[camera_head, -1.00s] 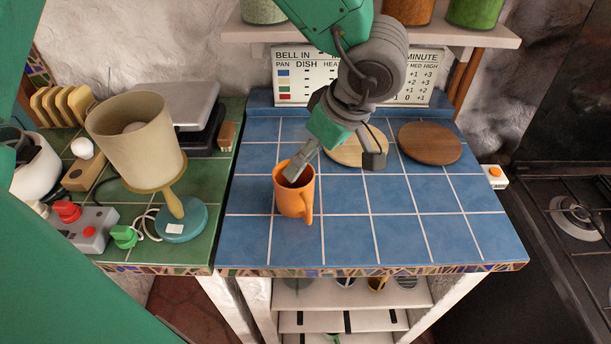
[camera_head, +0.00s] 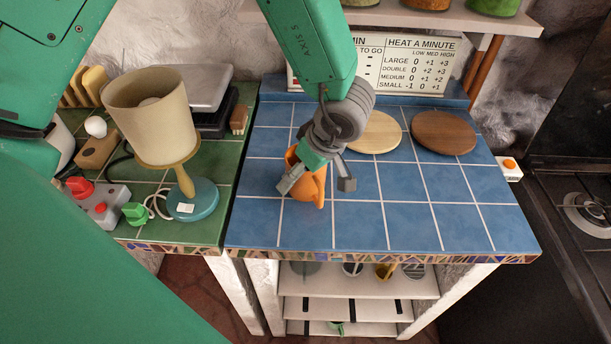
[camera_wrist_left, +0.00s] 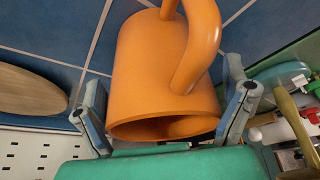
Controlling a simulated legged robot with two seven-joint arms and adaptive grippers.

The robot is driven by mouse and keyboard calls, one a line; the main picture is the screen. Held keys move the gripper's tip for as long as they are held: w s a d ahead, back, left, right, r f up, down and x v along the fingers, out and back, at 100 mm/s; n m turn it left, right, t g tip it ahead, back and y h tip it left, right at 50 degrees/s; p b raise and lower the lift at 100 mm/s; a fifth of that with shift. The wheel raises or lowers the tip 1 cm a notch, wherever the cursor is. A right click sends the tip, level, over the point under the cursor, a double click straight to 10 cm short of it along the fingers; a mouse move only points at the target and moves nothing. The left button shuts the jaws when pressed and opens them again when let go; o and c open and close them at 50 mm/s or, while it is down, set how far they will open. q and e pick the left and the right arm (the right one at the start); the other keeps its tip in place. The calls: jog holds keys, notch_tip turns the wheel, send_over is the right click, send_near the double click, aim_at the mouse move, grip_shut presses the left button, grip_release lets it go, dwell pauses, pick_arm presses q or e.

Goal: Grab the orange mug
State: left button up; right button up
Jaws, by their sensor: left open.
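The orange mug (camera_head: 312,190) is on the blue tiled counter, partly hidden by my left gripper (camera_head: 318,180). My left gripper is open and reaches down over the mug, one finger on each side of it in the picture. A gap shows between the mug and each finger there. My right gripper is not in view.
A lamp (camera_head: 155,120) with a teal base stands to the left on green tiles, near a grey box with a red knob (camera_head: 103,203). Two round wooden boards (camera_head: 443,133) (camera_head: 374,133) lie at the back. The counter's right front is clear. A stove (camera_head: 580,200) is at right.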

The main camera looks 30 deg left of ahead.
pick_arm(q)
jog(key=shift+d+r, duration=0.1)
jog(key=shift+d, duration=0.3)
jog(key=shift+d+r, duration=0.1)
jog(key=shift+d, duration=0.25)
jog(key=c, duration=1.3)
jog(key=shift+s+a, duration=0.1)
jog(key=shift+a, duration=0.4)
jog(key=shift+c, duration=0.5)
